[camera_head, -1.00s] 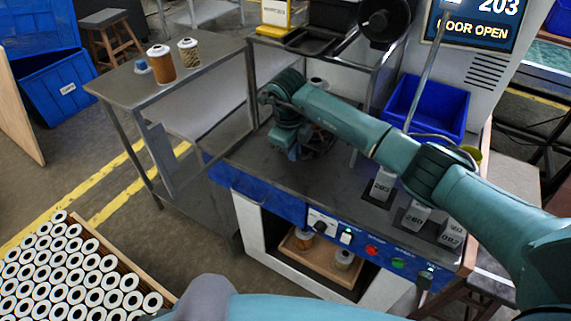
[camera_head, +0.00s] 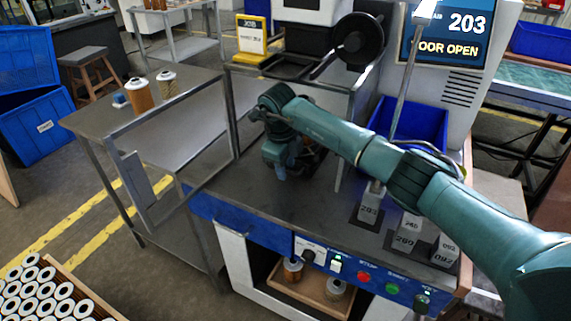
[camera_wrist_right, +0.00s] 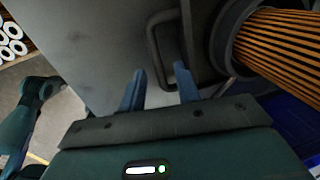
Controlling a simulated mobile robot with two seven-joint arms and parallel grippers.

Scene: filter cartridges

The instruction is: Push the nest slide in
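The nest slide shows in the right wrist view as a grey loop handle (camera_wrist_right: 152,45) beside a dark round nest (camera_wrist_right: 222,45). A pleated orange and black filter cartridge (camera_wrist_right: 280,42) sits in the nest. My right gripper (camera_wrist_right: 160,78) is open, its two blue fingers apart, with the handle at and just beyond the fingertips. I cannot tell whether they touch it. In the head view my right gripper (camera_head: 283,160) is low over the machine's dark top, and my arm hides most of the nest. My left gripper is out of view.
The machine screen (camera_head: 450,38) reads 203, door open. A side table (camera_head: 95,120) with two cartridges stands left. An open metal door frame (camera_head: 180,140) borders the machine's left side.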

